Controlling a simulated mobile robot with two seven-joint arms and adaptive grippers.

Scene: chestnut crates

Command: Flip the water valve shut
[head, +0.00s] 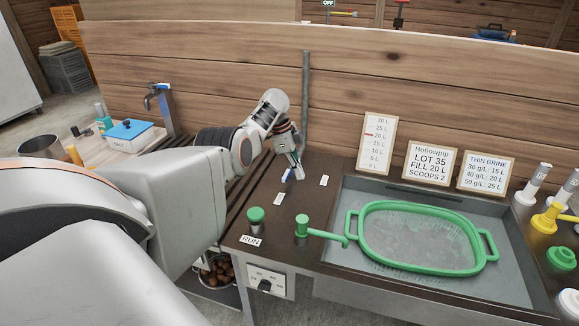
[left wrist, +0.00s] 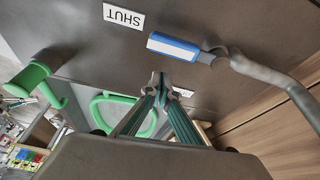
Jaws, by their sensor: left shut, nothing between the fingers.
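The water valve's blue-and-white lever (left wrist: 174,47) joins the foot of a grey pipe (left wrist: 275,78) in the left wrist view, its free end pointing left. A SHUT label (left wrist: 124,16) lies on the counter, up and left of that end. In the head view the lever (head: 287,175) is small and partly hidden by my left gripper (head: 299,174), and the pipe (head: 305,95) rises behind. My left gripper is shut and empty, its fingertips (left wrist: 161,82) close to the lever; I cannot tell if they touch. My right gripper is not in view.
Two small white labels (head: 324,181) (head: 278,199) lie on the counter. A green-rimmed basket (head: 425,268) sits in the metal basin, beside a green-handled post (head: 302,226). A green knob (head: 255,215) stands by the RUN label. Signs lean against the wooden wall.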

